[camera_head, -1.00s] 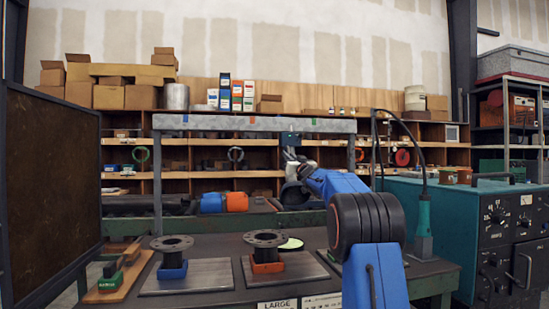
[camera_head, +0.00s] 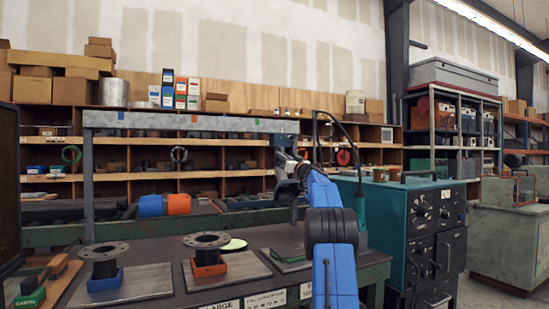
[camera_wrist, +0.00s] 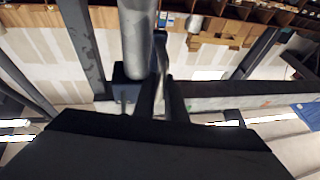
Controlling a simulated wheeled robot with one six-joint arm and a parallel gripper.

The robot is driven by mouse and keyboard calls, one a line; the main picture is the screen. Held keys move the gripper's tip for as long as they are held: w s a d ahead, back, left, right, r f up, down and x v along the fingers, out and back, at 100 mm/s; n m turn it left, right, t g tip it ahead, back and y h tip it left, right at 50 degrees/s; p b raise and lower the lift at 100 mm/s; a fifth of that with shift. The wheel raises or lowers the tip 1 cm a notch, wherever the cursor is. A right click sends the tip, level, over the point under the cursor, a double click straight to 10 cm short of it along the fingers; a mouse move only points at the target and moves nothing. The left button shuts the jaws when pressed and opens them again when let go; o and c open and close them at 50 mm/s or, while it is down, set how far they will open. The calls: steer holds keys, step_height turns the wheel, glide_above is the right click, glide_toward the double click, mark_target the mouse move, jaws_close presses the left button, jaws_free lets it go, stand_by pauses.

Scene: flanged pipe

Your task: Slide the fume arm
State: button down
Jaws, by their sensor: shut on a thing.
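The overhead rail (camera_head: 230,124) is a pale grey beam with coloured marks, spanning above the bench. The dark carriage of the fume arm (camera_head: 283,141) is at the rail's right part, right of the red mark. The fume arm hangs below it, partly hidden behind my gripper and arm. My gripper (camera_head: 292,166) is under the carriage, shut on the fume arm. In the wrist view my dark fingers (camera_wrist: 161,98) are close together beside a grey tube (camera_wrist: 135,45). The exact spot of the grip is hard to make out.
Flanged pipe pieces (camera_head: 104,255) and (camera_head: 207,244) stand on plates on the bench. A teal machine (camera_head: 400,215) with a cable stands close on the right. A dark panel (camera_head: 9,180) edges the left. Shelves fill the back.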

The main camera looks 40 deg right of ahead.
steer(key=shift+s+d, duration=0.1)
steer(key=shift+d, duration=0.1)
steer(key=c, duration=1.8)
jaws_free()
steer(key=v, duration=1.7)
steer(key=shift+s, duration=0.25)
steer(key=shift+r, duration=0.1)
